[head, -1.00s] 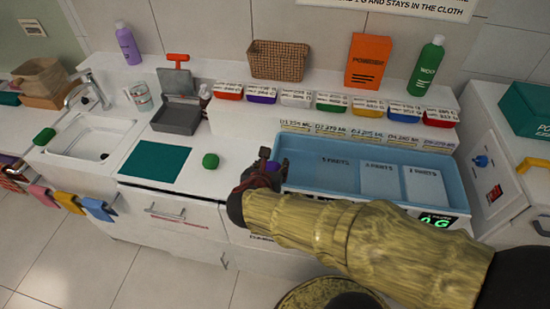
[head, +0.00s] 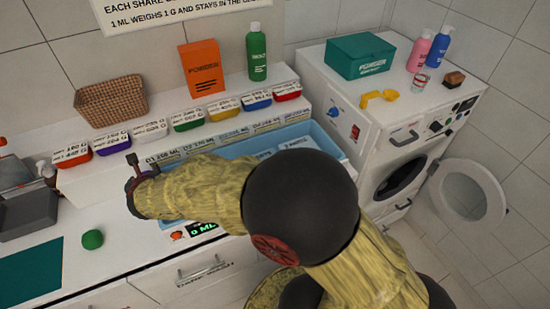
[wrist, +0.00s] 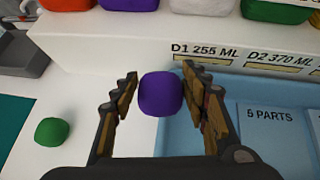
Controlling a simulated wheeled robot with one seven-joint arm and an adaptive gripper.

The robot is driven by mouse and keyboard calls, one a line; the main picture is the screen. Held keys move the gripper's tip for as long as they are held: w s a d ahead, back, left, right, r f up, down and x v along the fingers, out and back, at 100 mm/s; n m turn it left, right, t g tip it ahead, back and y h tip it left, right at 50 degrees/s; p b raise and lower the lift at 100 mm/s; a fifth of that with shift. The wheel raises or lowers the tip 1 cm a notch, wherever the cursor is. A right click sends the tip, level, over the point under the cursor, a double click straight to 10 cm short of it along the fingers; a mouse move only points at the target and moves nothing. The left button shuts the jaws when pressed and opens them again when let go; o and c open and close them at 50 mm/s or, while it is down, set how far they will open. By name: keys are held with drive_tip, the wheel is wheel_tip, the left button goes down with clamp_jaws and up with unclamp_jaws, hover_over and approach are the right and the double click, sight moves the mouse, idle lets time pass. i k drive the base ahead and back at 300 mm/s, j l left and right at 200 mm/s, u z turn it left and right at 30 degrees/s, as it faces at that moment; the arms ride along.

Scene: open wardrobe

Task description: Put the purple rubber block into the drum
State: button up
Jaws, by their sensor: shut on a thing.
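The purple rubber block (wrist: 160,94) is between the two fingers of my gripper (wrist: 160,98) in the wrist view, held above the left end of the blue tray. In the head view my gripper (head: 137,172) is over the counter by the tray's left end, and I cannot make out the block there. The drum (head: 402,178) is the dark round opening in the front of the white washing machine (head: 365,155) at the right. Its round door (head: 468,194) hangs open to the right. My arm covers part of the tray.
A green block (head: 92,239) lies on the counter left of the blue tray (head: 327,138). Coloured bins line the ledge behind. A teal box (head: 360,56), yellow scoop (head: 379,97), bottles and a glass stand on the machine. The floor before the machine is partly free.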

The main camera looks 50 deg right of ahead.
sight(390, 178)
drive_tip(key=k+l+z, duration=0.2)
drive_tip(key=z, duration=0.15)
drive_tip(key=k+l+z, duration=0.65)
drive_tip(key=k+l, duration=0.2)
drive_tip(key=l, duration=0.15)
drive_tip(key=k+l, duration=0.15)
drive_tip(key=l, duration=0.2)
drive_tip(key=k+l, duration=0.2)
drive_tip(key=l, duration=0.2)
